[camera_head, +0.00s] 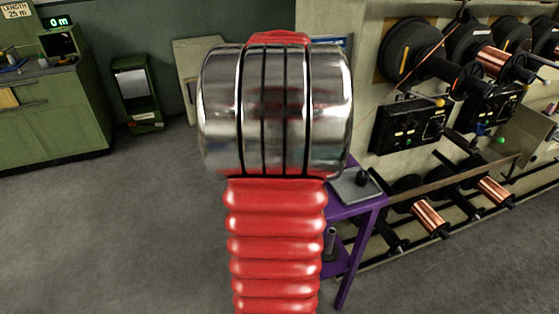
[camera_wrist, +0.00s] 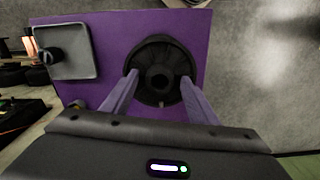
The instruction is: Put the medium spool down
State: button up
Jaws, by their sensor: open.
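A black spool (camera_wrist: 150,58), which I take to be the medium spool, is on the purple table (camera_wrist: 110,32) in the wrist view, its round flange and dark centre hole facing the camera. My gripper (camera_wrist: 159,78) is open, with one finger at the left and one at the right of the spool's hub, over the flange. I cannot tell whether either finger touches it. In the head view my arm hides the spool and the gripper; the purple table (camera_head: 352,208) shows only at its right side.
A grey plate with a black knob (camera_wrist: 67,54) lies on the table left of the spool; it also shows in the head view (camera_head: 358,186). A rack of copper wire spools (camera_head: 430,216) stands at right. A green cabinet (camera_head: 50,118) stands at left. The floor between is clear.

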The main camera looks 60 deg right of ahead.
notch_tip(320, 180, up, 12)
dwell(0.8)
dwell(0.5)
